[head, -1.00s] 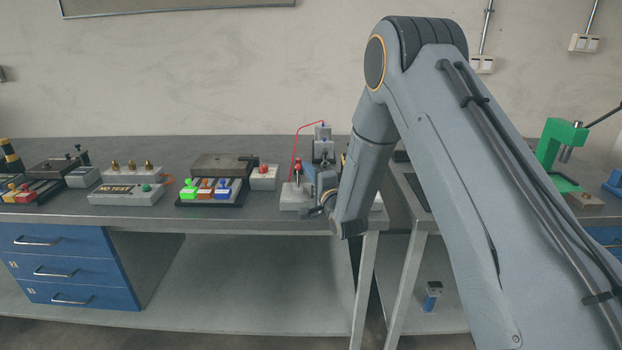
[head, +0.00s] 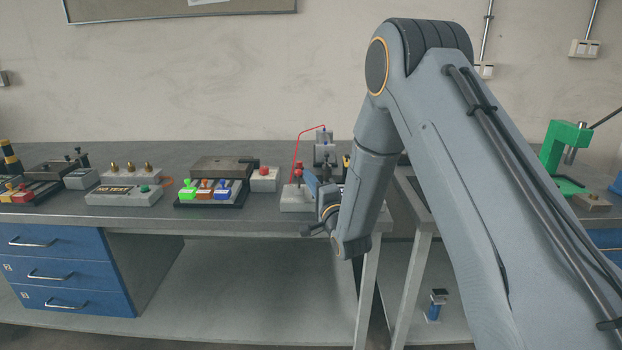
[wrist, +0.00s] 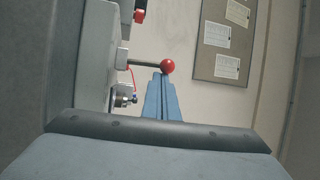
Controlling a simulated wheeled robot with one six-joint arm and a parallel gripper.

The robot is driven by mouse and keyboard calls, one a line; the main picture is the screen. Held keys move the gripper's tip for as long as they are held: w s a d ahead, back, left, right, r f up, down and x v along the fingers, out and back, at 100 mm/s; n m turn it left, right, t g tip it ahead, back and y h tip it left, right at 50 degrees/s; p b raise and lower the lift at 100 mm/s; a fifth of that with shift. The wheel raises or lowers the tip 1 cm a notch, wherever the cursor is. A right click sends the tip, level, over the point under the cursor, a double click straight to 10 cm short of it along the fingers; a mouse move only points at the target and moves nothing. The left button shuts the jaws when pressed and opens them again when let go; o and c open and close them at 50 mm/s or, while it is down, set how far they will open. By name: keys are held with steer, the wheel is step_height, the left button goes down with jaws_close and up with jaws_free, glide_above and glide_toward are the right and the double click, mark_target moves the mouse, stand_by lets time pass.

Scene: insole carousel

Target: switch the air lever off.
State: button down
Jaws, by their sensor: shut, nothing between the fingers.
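The air lever is a dark rod with a red ball knob (wrist: 167,66), sticking out sideways from a grey block in the wrist view. In the head view a red knob (head: 298,172) stands at the grey fixture on the bench's right part. My gripper (wrist: 159,76) shows as two blue fingers, shut together and empty. Their tips lie right by the red ball, just below it in the wrist view. I cannot tell whether they touch it. In the head view the blue fingers (head: 311,180) point up and left, close to the red knob. My wrist and arm hide part of the fixture.
A thin red hose (head: 299,140) arches over the fixture. Left of it on the bench are a grey box with a red button (head: 264,178), a tray with coloured levers (head: 207,204) and a tester box (head: 125,195). A green press (head: 560,150) stands at the right.

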steer(key=shift+s+a+f, duration=0.1)
steer(key=shift+s+a, duration=0.15)
steer(key=d, duration=0.1)
steer(key=w+d+r, duration=0.1)
steer(key=d+r, duration=0.1)
steer(key=shift+w+d, duration=0.35)
steer(key=s+d+f, duration=0.1)
steer(key=s+f, duration=0.1)
steer(key=s+d+f+b, duration=0.1)
steer(key=f, duration=0.1)
steer(key=s+d+f+b, duration=0.1)
steer(key=s+f, duration=0.1)
steer(key=f, duration=0.1)
steer(key=shift+s+d, duration=0.35)
steer(key=shift+s, duration=0.1)
